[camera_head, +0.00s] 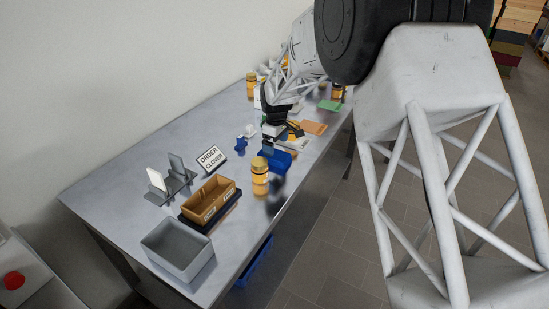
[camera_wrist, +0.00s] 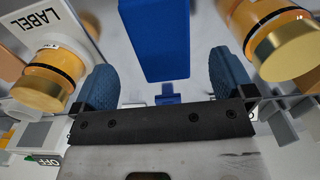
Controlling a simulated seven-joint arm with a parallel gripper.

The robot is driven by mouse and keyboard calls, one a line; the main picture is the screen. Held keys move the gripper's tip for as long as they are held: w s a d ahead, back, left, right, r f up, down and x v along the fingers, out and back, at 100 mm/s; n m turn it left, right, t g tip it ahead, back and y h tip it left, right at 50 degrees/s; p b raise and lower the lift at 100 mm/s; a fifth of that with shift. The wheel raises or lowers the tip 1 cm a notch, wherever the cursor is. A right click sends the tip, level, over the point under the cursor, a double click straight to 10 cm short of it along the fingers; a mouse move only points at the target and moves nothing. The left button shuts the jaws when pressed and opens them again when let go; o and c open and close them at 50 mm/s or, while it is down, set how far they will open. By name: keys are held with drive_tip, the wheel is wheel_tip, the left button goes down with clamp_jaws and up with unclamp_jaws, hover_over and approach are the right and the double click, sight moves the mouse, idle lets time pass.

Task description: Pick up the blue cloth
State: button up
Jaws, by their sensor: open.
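A blue thing (camera_head: 281,161), which I take to be the blue cloth, lies near the table's right edge in the head view, partly hidden by my gripper (camera_head: 270,148). In the wrist view a blue slab-like shape (camera_wrist: 158,38) stands out between and beyond the two blue-grey fingers of my gripper (camera_wrist: 162,66). I take it to be the same thing. The fingers are apart, with a visible gap to the blue shape on both sides. I cannot tell how high the fingers are above it.
An amber jar with a gold lid (camera_head: 260,176) stands close to my gripper. Amber jars (camera_wrist: 47,78) (camera_wrist: 275,38) flank the fingers in the wrist view. An orange cloth (camera_head: 314,128) and a green one (camera_head: 330,105) lie farther back. A brown bin (camera_head: 212,207) and grey bin (camera_head: 181,262) stand nearer.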

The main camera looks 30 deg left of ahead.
sight(276, 154)
drive_tip(key=shift+f, duration=0.2)
drive_tip(key=shift+f, duration=2.5)
drive_tip(key=shift+c, duration=0.5)
drive_tip(key=c, duration=1)
drive_tip(key=shift+o, duration=0.2)
drive_tip(key=shift+r, duration=5)
